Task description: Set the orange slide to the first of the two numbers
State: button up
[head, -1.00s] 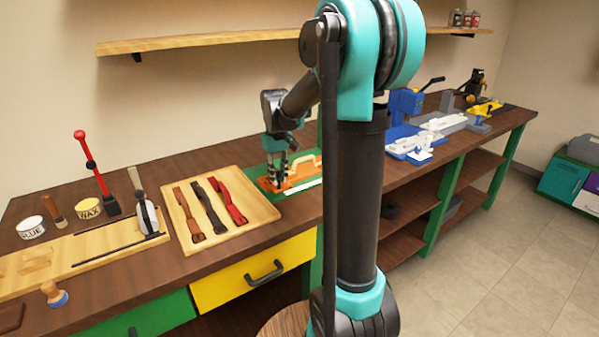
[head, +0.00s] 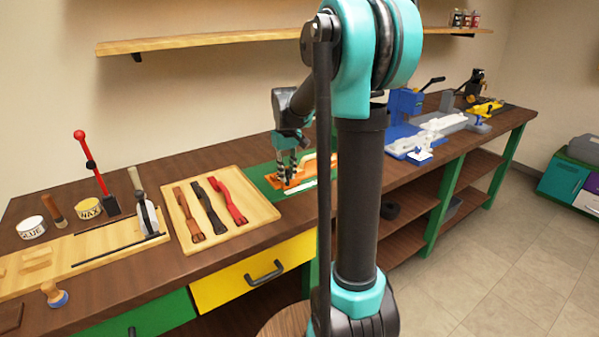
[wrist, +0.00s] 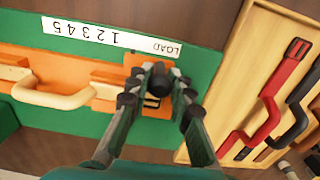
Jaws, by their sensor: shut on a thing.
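The orange slide (wrist: 134,62) lies on a green board (wrist: 205,65) beside a white scale strip (wrist: 110,38) marked LOAD and 1 to 5. In the wrist view my gripper (wrist: 157,84) is shut on a dark knob at the slide's LOAD end; the fingers cover much of it. The numbers lie left of the gripper there. A tan curved handle (wrist: 55,98) is left of the knob. In the head view my gripper (head: 289,182) is low over the board, and my arm hides part of the orange piece (head: 318,166). A pair of numbers is not legible.
A wooden tray (head: 262,213) with several straps stands close beside the board. Blue and white fixtures (head: 410,142) stand farther right on the bench. A red lever (head: 90,162), tins and a wooden jig (head: 100,255) are at left.

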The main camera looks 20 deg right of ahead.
jog(key=shift+w+d, duration=0.25)
jog(key=shift+d, duration=0.45)
jog(key=shift+w+d, duration=0.2)
jog(key=shift+d, duration=0.45)
jog(key=shift+s+a, duration=0.1)
jog(key=shift+a, duration=0.1)
dwell(0.4)
jog(key=o, duration=0.9)
jog(key=shift+c, duration=0.2)
jog(key=shift+r, duration=3)
